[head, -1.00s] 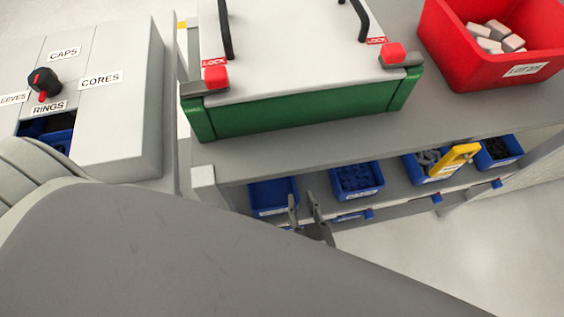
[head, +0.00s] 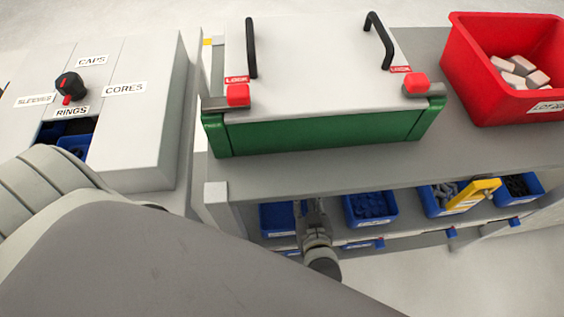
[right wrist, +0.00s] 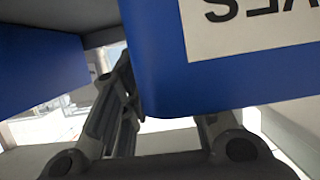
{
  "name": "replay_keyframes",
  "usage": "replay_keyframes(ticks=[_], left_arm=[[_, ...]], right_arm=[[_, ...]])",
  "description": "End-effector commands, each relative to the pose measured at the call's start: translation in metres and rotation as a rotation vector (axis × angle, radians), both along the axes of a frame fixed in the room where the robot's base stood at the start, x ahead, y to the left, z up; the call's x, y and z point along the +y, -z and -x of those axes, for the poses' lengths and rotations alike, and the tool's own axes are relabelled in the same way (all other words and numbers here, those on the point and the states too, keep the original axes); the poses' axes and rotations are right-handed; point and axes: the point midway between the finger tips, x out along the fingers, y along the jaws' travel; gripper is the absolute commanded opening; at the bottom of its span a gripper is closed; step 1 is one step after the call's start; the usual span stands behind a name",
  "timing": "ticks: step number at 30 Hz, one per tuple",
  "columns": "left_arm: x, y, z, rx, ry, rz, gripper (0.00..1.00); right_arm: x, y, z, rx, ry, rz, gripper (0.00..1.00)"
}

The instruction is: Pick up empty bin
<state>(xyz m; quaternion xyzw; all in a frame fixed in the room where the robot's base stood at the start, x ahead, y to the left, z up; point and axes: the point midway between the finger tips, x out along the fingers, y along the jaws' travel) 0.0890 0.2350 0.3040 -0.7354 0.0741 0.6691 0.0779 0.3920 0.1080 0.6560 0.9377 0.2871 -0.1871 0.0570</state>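An empty-looking blue bin (head: 278,218) stands at the left end of the lower shelf in the head view. My right gripper (head: 312,208) is at its right side, by the gap before the second bin. In the right wrist view the bin (right wrist: 160,60) fills the upper right, with an upside-down label ending in "VES". The right gripper's fingers (right wrist: 170,115) are spread apart near the bin's lower corner. One finger is left of the corner; the other is partly hidden by the bin. I cannot tell whether they touch it. My left gripper is out of view.
Blue bins with parts (head: 370,207) and a yellow tool (head: 475,194) share the lower shelf. Above are a green box (head: 320,135) with a white lid and a red bin (head: 475,80) of grey blocks. A grey dial cabinet (head: 145,100) stands left.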

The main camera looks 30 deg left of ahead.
Motion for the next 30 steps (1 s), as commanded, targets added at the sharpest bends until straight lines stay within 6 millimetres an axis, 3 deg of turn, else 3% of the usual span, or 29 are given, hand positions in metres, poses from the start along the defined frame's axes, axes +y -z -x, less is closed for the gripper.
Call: replay_keyframes(ticks=[7,14,30], left_arm=[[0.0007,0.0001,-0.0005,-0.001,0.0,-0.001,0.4],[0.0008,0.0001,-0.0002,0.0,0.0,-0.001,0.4],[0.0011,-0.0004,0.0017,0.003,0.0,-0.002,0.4]], right_arm=[[0.0008,0.0005,-0.0013,0.0,0.0,0.0,0.29],[0.0007,0.0005,-0.0011,0.0,0.0,0.0,0.0],[0.0009,-0.0024,-0.0014,-0.002,0.0,-0.001,0.0]])
